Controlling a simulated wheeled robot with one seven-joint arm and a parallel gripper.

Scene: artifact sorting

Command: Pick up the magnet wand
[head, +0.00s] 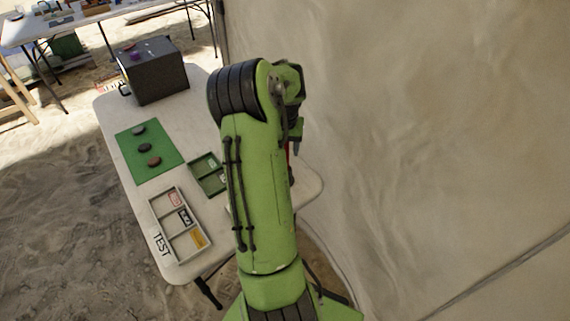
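I cannot make out the magnet wand for certain. A thin red piece (288,152) shows just right of my green arm, over the far right part of the white table (112,103); it is too small and covered to name. My gripper (296,147) is mostly hidden behind my own arm; only a small grey tip shows beside the red piece. I cannot see whether its fingers are open or shut, or whether it touches anything.
A dark box (158,78) with a purple item (135,56) on top stands at the far end. A small green tray (197,164) and a sectioned tray (163,212) lie nearer. A tan wall (430,130) rises at right.

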